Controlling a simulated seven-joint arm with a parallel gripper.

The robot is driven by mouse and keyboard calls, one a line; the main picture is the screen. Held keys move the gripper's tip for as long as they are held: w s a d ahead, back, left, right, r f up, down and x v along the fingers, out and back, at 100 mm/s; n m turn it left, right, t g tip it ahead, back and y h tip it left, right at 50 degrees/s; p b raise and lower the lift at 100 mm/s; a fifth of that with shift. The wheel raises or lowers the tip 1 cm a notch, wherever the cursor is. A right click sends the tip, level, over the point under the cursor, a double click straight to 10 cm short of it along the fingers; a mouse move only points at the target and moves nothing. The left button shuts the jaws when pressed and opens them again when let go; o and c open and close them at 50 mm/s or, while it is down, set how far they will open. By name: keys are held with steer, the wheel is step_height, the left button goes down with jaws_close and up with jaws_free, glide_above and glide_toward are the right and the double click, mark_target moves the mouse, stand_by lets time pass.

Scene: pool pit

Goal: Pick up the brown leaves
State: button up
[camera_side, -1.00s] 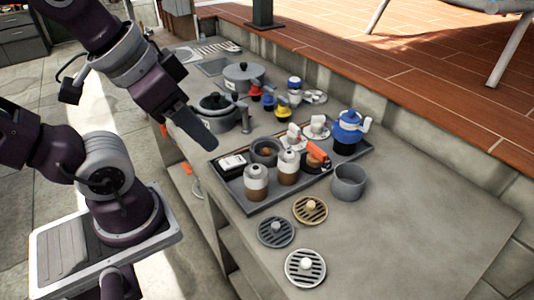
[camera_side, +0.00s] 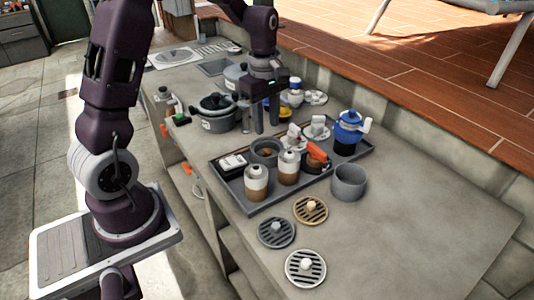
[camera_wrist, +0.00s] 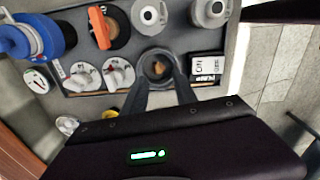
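A small brown clump, which looks like the brown leaves (camera_side: 267,151), lies inside a round grey cup (camera_side: 256,160) in the dark tray. The clump also shows in the wrist view (camera_wrist: 158,68), in the dark inside of the cup (camera_wrist: 145,56). My gripper (camera_side: 267,129) points down just behind and above the cup in the side view.
The tray (camera_side: 247,209) also holds white-topped jars (camera_side: 288,168), an orange-handled item (camera_side: 318,157), a blue-topped grinder (camera_side: 347,132) and a labelled switch box (camera_wrist: 206,67). A grey pot (camera_side: 216,115) stands left of my gripper.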

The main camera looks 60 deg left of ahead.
mark_target(267, 151)
steer(key=f, duration=0.1)
steer(key=a+f+n, duration=0.1)
steer(key=f, duration=0.1)
steer(key=shift+w+a+f+n, duration=0.25)
steer(key=shift+w+a+n, duration=0.05)
steer(key=shift+w, duration=0.1)
step_height(267, 151, down, 7)
steer(key=shift+w+d+r, duration=0.1)
steer(key=shift+w+r, duration=0.05)
steer(key=shift+r, duration=0.05)
steer(key=shift+c, duration=0.4)
jaws_close()
